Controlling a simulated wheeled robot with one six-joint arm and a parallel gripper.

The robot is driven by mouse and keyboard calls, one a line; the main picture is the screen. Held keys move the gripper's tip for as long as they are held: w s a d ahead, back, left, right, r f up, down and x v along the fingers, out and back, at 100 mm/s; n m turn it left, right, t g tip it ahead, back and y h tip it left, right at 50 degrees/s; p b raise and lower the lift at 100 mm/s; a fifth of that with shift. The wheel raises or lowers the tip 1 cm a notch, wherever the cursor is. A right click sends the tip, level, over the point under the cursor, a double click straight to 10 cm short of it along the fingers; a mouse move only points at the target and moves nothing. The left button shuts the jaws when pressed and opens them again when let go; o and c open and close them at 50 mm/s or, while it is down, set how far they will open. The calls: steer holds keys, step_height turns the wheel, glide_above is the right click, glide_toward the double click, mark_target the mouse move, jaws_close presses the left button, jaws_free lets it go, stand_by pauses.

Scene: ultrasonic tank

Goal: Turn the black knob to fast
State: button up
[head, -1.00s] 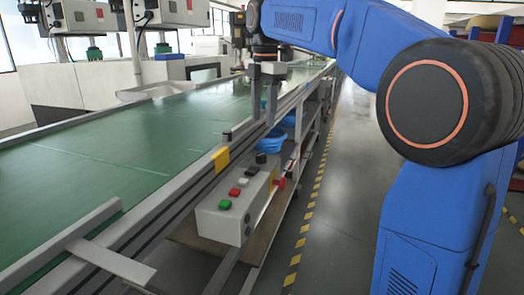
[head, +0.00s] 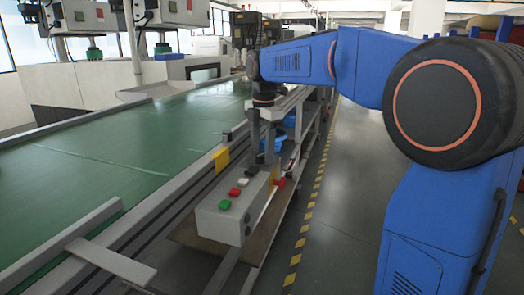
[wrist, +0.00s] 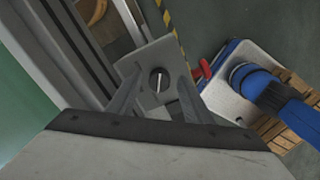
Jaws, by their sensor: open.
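The black knob (wrist: 159,79) shows in the wrist view as a round dial with a white pointer line, on the end of a grey control box (wrist: 150,52). In the head view the control box (head: 222,222) hangs on the conveyor's side, and my gripper's fingers hide most of the knob. My gripper (head: 262,158) points down at the knob's end of the box. Its two fingers are apart and empty, one on each side of the knob in the wrist view (wrist: 157,88). I cannot tell whether they touch it. Speed markings are too small to read.
The floor aisle (head: 335,190) is clear.

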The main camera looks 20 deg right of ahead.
steer(key=shift+c, duration=0.7)
steer(key=c, duration=0.9)
